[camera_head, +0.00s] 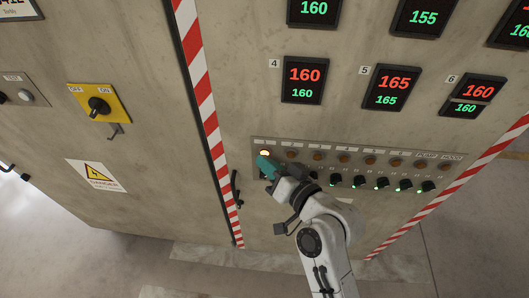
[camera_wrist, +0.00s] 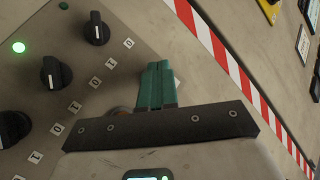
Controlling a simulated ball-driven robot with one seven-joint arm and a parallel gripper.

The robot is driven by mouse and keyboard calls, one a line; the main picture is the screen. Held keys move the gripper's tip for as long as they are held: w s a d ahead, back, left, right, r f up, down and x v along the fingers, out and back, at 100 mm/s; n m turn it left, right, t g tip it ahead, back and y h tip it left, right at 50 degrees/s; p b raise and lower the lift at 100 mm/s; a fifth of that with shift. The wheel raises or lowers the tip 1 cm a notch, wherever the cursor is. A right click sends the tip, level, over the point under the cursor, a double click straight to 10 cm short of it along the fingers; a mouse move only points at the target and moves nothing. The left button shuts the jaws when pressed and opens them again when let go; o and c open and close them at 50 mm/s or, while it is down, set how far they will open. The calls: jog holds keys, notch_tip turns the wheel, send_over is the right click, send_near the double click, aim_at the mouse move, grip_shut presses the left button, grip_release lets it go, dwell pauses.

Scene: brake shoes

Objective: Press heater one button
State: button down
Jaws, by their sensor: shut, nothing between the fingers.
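The control panel (camera_head: 330,148) has a top row of round amber buttons or lamps. The leftmost one, in the heater one position (camera_head: 264,153), glows pale yellow, while the others look dull orange. My gripper (camera_head: 264,163) has teal fingers, closed together and empty. Its tips are just below the glowing button in the head view; I cannot tell whether they touch it. In the wrist view the shut fingers (camera_wrist: 156,72) point toward the panel surface and hide most of what lies behind them.
Black rotary knobs (camera_head: 381,182) run along the lower row, some with green lights; knobs (camera_wrist: 56,72) also show in the wrist view. A red-and-white striped edge (camera_head: 205,105) stands left of the panel. Temperature displays (camera_head: 304,80) are above. A yellow switch (camera_head: 98,104) is at left.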

jog(key=shift+w, duration=0.2)
dwell(0.4)
jog(key=shift+s, duration=0.9)
jog(key=s+p, duration=0.2)
jog(key=s, duration=0.3)
jog(key=shift+a, duration=0.1)
dwell(0.6)
